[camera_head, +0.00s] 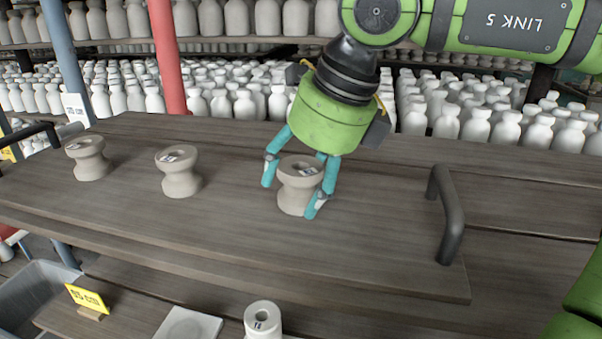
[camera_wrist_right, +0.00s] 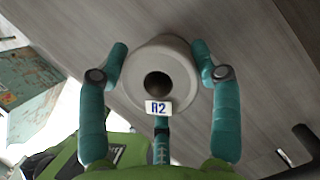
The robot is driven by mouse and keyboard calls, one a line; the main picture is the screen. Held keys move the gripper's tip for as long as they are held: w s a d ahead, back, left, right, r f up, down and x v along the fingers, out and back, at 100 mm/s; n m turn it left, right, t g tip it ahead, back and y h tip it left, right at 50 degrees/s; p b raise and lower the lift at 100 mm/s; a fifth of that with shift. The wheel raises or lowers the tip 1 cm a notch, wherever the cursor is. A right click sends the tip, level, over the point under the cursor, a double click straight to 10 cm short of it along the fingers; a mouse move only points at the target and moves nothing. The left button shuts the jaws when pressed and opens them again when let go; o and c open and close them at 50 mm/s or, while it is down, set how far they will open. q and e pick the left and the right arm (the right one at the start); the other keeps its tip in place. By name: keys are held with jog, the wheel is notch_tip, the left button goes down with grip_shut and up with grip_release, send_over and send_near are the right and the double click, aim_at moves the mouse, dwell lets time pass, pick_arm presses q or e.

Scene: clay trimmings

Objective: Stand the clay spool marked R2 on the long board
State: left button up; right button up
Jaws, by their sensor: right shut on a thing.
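The clay spool marked R2 (camera_head: 294,201) is a pale beige waisted piece with a hole in its top. Its R2 label reads clearly in the right wrist view, where the spool's round top (camera_wrist_right: 181,75) sits between the fingers. My right gripper (camera_head: 291,194) is shut on it from above with teal fingers around its sides. The spool is upright over the right half of the long board (camera_head: 380,245), its base at or very near the wood; I cannot tell whether it bears on it. My left gripper is not in view.
Two similar spools stand on the board, one in the middle left (camera_head: 180,184) and one at the far left (camera_head: 89,170). A dark handle (camera_head: 450,215) rises at the board's right end. Below the front edge are a pale cylinder (camera_head: 262,312), a white slab (camera_head: 188,326) and a grey bin (camera_head: 35,285).

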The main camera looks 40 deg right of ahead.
jog(key=shift+a, duration=0.1)
jog(key=shift+f, duration=0.2)
jog(key=o, duration=1.4)
jog(key=shift+r, duration=0.1)
jog(key=shift+r, duration=0.4)
jog(key=v, duration=1.1)
jog(key=shift+s+r, duration=0.2)
jog(key=shift+s, duration=0.05)
